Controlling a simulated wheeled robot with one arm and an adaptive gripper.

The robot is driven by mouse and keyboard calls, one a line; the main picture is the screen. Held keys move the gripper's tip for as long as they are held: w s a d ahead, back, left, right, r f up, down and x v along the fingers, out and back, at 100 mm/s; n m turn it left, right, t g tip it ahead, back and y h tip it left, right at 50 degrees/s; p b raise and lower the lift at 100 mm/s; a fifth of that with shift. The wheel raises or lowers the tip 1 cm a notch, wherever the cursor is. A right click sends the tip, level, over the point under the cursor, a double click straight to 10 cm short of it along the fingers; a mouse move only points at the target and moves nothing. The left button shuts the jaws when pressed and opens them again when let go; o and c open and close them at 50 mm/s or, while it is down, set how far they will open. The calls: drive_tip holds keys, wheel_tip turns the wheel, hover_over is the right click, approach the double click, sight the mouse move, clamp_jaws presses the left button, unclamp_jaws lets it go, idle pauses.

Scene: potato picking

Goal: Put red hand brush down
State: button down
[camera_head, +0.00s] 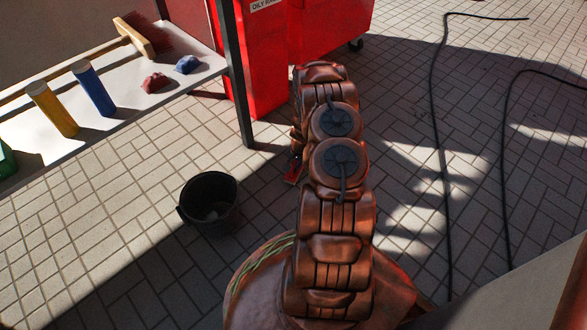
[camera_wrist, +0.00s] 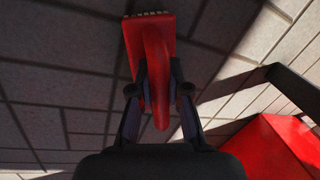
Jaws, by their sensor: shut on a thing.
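The red hand brush (camera_wrist: 150,42) is in the wrist view, with its bristle end at the top and its handle between my fingers. My gripper (camera_wrist: 160,90) is shut on the handle. Tiled floor lies behind the brush in that view; I cannot tell how far below it is. In the head view a small red part of the brush (camera_head: 293,172) shows at the left side of my arm, and my arm hides the rest of it and the gripper.
A black bucket (camera_head: 209,203) stands on the floor left of my arm. A white table (camera_head: 107,121) holds cylinders, cloths and a broom. A red bin (camera_head: 262,75) stands beyond my arm. Black hoses (camera_head: 439,130) lie on the right, with open tiles between.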

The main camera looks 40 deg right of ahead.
sight(298, 173)
drive_tip(key=shift+f, duration=0.15)
drive_tip(key=c, duration=1.1)
unclamp_jaws()
drive_tip(key=shift+f, duration=0.1)
drive_tip(key=shift+c, duration=0.2)
wheel_tip(298, 173, up, 12)
drive_tip(key=s+p, duration=0.2)
drive_tip(key=p, duration=0.2)
drive_tip(key=s+a+r+n+g+y, duration=0.15)
drive_tip(key=a+r+n, duration=0.55)
drive_tip(key=a+r, duration=1.65)
drive_tip(key=s+a+r+n+g, duration=0.1)
drive_tip(key=s+a+r, duration=0.3)
drive_tip(key=s, duration=0.4)
drive_tip(key=s+a+r+n+g+h, duration=0.1)
drive_tip(key=s+a+r+n, duration=0.2)
drive_tip(key=s, duration=0.6)
drive_tip(key=s+a+r+n+g+h, duration=0.1)
drive_tip(key=s+a+r+n, duration=0.2)
drive_tip(key=s+a+r, duration=0.3)
drive_tip(key=s+r, duration=0.1)
drive_tip(key=s, duration=0.2)
drive_tip(key=shift+g, duration=0.35)
